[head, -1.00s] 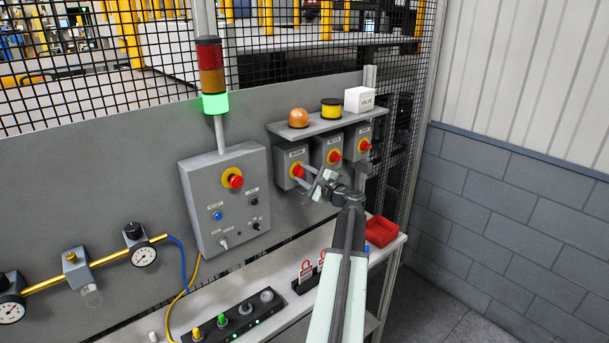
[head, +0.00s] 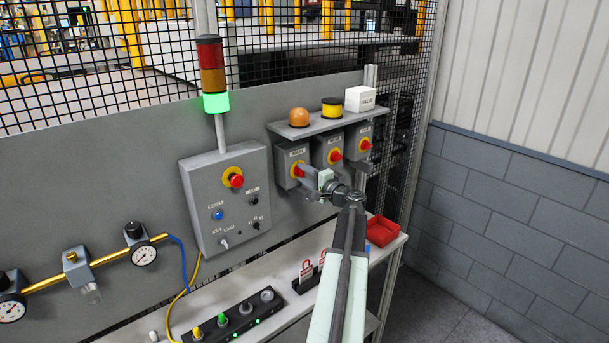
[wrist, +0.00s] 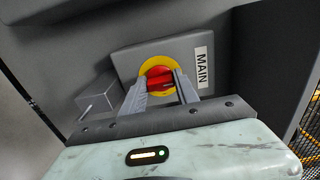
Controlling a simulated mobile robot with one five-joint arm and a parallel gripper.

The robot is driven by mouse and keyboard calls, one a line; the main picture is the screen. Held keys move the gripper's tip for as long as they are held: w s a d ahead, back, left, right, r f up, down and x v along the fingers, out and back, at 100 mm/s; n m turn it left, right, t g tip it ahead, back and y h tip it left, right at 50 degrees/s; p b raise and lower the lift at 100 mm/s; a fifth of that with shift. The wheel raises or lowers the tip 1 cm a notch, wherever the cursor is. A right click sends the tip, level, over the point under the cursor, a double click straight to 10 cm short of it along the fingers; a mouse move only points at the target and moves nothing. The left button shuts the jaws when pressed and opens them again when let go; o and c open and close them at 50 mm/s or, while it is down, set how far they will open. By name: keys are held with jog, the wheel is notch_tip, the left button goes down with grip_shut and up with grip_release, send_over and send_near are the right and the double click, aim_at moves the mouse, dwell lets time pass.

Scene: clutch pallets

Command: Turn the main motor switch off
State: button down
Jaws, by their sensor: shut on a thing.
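The main motor switch (head: 293,165) is on the leftmost of three grey boxes under a small shelf. It has a red handle (wrist: 158,76) on a round yellow plate (wrist: 146,67), with a white "MAIN" label (wrist: 202,67) beside it in the wrist view. My gripper (head: 303,171) reaches in from the right. Its two fingers (wrist: 161,83) sit on either side of the red handle, shut on it. In the head view the fingers hide part of the handle, so its exact angle is hard to tell there. The signal tower (head: 216,102) glows green at its base.
Two similar switch boxes (head: 329,151) and (head: 360,146) stand close to the right. The shelf (head: 320,127) above holds an orange dome, a yellow-black piece and a white box. A control panel (head: 226,200) with a red button is to the left. A red bin (head: 382,230) sits below right.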

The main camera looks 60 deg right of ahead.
jog(key=shift+d+r, duration=0.1)
dwell(0.3)
jog(key=c, duration=0.9)
grip_release()
jog(key=shift+w, duration=0.1)
jog(key=v, duration=0.8)
